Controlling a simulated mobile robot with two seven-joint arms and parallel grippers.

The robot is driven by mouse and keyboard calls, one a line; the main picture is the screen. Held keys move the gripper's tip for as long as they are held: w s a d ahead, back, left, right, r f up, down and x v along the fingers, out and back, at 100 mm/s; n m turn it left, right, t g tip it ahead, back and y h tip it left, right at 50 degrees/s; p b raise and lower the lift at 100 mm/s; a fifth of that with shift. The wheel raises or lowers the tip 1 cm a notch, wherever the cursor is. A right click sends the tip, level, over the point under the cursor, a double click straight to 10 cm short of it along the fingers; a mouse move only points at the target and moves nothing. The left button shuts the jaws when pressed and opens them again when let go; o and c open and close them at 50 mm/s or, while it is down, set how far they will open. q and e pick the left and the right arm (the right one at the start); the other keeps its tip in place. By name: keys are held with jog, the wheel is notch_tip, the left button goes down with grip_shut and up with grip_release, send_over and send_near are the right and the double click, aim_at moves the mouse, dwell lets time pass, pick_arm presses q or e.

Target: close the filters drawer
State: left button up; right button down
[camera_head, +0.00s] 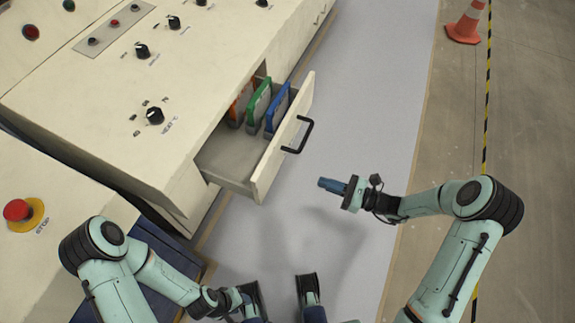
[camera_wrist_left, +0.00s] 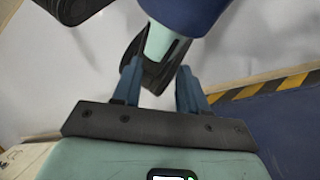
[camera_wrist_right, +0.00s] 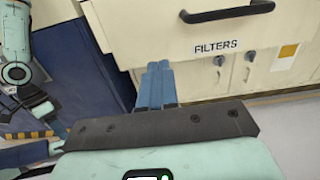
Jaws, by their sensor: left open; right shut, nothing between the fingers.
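The filters drawer (camera_head: 268,168) stands pulled out of the cream cabinet in the head view, with orange, green and blue upright items inside. Its black handle (camera_head: 299,136) is on the front panel; the handle also shows at the top of the right wrist view (camera_wrist_right: 228,12), above the label FILTERS (camera_wrist_right: 216,47). My right gripper (camera_head: 322,184) is shut and empty, in front of the drawer, apart from it and to the right of its lower end. My left gripper (camera_wrist_left: 158,76) is open and empty, low beside my base, away from the drawer.
The cream console (camera_head: 95,100) carries knobs and buttons. A red stop button (camera_head: 18,210) sits on the lower left console. An orange cone (camera_head: 467,22) stands at the upper right. The pale floor strip (camera_head: 370,90) in front of the drawer is clear.

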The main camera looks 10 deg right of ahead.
aim_at(274, 166)
pick_arm(q)
jog(key=shift+w+a+f+t+b, duration=0.25)
jog(key=shift+w+f+b, duration=0.15)
jog(key=shift+w+f, duration=0.15)
jog(key=shift+w+a+f+t+b, duration=0.25)
jog(key=shift+w+f+b, duration=0.2)
jog(key=shift+w, duration=0.15)
pick_arm(e)
jog(key=x, duration=1.3)
jog(key=shift+w+a, duration=0.1)
jog(key=shift+a, duration=0.2)
